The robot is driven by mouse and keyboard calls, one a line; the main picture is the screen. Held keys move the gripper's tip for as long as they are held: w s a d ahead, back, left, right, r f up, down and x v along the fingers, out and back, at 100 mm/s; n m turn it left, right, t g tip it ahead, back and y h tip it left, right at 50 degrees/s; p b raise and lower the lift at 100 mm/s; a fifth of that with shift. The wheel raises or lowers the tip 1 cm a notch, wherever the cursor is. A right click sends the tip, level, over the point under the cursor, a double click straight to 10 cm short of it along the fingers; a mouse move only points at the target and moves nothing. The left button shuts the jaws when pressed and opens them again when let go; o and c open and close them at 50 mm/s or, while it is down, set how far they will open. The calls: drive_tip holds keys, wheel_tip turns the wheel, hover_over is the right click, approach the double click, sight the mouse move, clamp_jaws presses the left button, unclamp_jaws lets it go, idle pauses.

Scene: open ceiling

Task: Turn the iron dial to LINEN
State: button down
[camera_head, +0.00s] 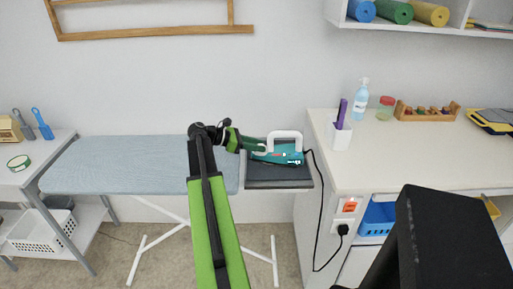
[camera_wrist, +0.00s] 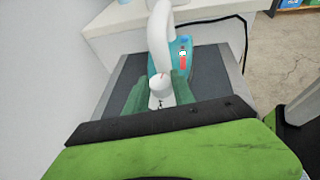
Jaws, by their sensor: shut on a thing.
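The teal iron (camera_head: 283,158) with a white handle (camera_head: 286,135) rests on a dark plate (camera_head: 280,184) at the right end of the ironing board. In the wrist view the iron's teal body (camera_wrist: 180,50) and white handle (camera_wrist: 161,35) stand beyond my gripper. A round white dial (camera_wrist: 160,86) with a red pointer mark sits between my green fingers. My gripper (camera_wrist: 159,92) is shut on the dial; it also shows beside the iron in the head view (camera_head: 260,147). The dial's setting words are too small or hidden to read.
The blue ironing board (camera_head: 120,165) stretches left. A black cord (camera_head: 321,220) runs from the iron to a socket (camera_head: 342,227).

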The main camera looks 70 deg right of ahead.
drive_tip(key=m+y, duration=0.1)
drive_tip(key=m+g+y, duration=0.1)
drive_tip(key=m+y, duration=0.1)
drive_tip(key=shift+w+d, duration=0.1)
drive_tip(key=shift+d, duration=0.25)
drive_tip(key=shift+m+g+y, duration=0.4)
drive_tip(key=shift+m+y, duration=0.2)
drive_tip(key=shift+y, duration=0.2)
drive_tip(key=shift+a, duration=0.1)
drive_tip(key=c, duration=1.1)
unclamp_jaws()
drive_tip(key=shift+o, duration=0.2)
